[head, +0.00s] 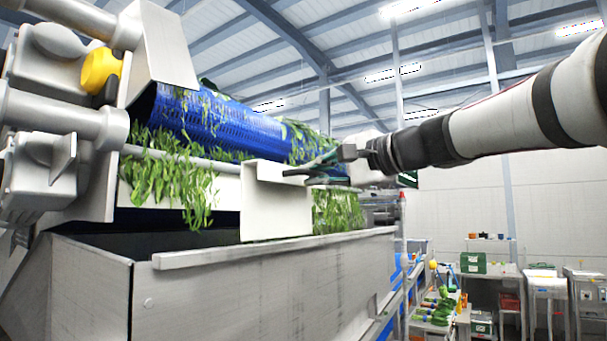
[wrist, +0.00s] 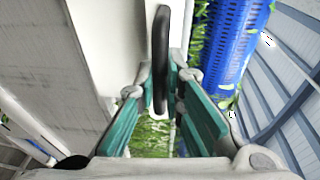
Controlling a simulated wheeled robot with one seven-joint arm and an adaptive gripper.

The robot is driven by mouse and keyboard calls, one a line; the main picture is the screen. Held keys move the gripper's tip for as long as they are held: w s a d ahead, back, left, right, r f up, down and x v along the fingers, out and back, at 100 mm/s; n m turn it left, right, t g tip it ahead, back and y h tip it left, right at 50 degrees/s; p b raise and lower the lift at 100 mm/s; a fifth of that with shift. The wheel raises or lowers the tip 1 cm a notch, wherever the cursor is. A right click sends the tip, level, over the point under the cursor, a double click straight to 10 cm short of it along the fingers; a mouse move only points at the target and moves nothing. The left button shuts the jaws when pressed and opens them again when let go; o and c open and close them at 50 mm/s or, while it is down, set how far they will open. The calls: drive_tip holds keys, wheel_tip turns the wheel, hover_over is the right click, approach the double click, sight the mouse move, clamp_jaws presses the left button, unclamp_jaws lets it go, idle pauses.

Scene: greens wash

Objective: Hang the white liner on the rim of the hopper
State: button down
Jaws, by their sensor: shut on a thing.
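The white liner (head: 270,212) is a bent sheet with a flat front and a folded top flange, and it hangs upright from my gripper (head: 292,174). In the wrist view, the teal fingers (wrist: 161,88) are closed around a dark handle (wrist: 160,50) on the white liner (wrist: 108,30). The grey metal hopper (head: 220,300) stands below, with a pale rim bar (head: 270,251) along its near top edge. The liner's lower edge appears just above the rim bar; I cannot tell whether it touches or lies behind it.
A blue perforated drum (head: 235,128) with leafy greens (head: 165,175) lies behind the liner. Pipes and a yellow knob (head: 101,70) crowd the left. Shelves with green and orange items (head: 437,305) and worktables (head: 545,285) stand farther back right.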

sight(297, 183)
drive_tip(key=shift+s+a+r+p+x, duration=0.1)
drive_tip(key=shift+a+p+x, duration=0.05)
drive_tip(key=shift+x, duration=0.9)
drive_tip(key=shift+s+a+r+p+x, duration=0.1)
drive_tip(key=shift+a+r+p+x, duration=0.05)
drive_tip(key=shift+x, duration=0.85)
drive_tip(key=shift+s+a+r+p+x, duration=0.1)
drive_tip(key=shift+s+p+x, duration=0.05)
drive_tip(key=shift+x, duration=0.9)
drive_tip(key=shift+w+f+b, duration=0.15)
drive_tip(key=shift+f+b, duration=0.55)
drive_tip(key=shift+f, duration=0.05)
drive_tip(key=shift+f+b, duration=5.5)
drive_tip(key=shift+f, duration=0.65)
drive_tip(key=c, duration=1.6)
unclamp_jaws()
drive_tip(key=shift+d, duration=0.1)
drive_tip(key=v, duration=1.2)
